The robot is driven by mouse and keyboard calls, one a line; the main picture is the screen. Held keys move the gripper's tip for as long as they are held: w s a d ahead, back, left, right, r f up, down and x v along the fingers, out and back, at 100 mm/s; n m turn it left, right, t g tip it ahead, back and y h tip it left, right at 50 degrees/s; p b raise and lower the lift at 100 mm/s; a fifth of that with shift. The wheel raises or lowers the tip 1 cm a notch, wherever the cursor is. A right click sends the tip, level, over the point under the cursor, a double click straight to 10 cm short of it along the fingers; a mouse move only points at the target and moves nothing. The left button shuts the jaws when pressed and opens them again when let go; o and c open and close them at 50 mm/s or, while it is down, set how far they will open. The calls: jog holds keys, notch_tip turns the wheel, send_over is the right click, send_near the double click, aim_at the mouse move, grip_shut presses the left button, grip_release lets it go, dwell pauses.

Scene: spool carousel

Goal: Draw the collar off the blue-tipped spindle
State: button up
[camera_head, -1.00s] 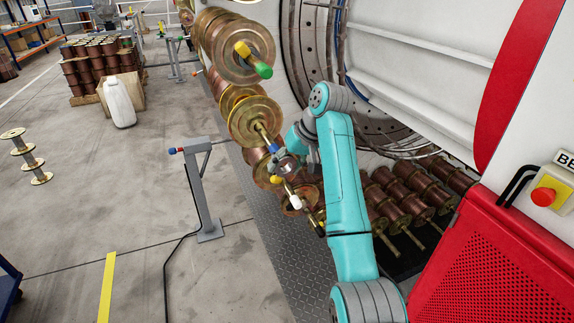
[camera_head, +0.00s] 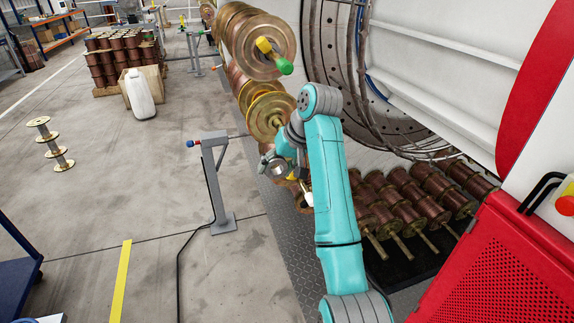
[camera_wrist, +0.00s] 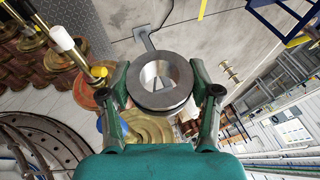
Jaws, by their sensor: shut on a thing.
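My gripper (camera_wrist: 160,98) is shut on a thick grey metal collar (camera_wrist: 160,82), with one green finger on each side of it. I see into the collar's bore, and no spindle shows in it. In the head view the collar (camera_head: 277,167) is a small grey ring at my gripper, in front of the lower spools. A brass spool flange (camera_wrist: 150,128) lies behind the collar in the wrist view.
A green-tipped spindle (camera_head: 285,67) with a yellow collar sticks out above my gripper. White-tipped (camera_wrist: 63,40) and yellow-tipped (camera_wrist: 98,72) spindles stand left in the wrist view. A grey post (camera_head: 214,185) stands left of my arm; a red guard (camera_head: 490,260) is right.

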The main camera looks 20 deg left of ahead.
jog(key=shift+s+a, duration=0.7)
jog(key=shift+a, duration=0.3)
jog(key=shift+s+a, duration=0.7)
jog(key=shift+a, duration=0.3)
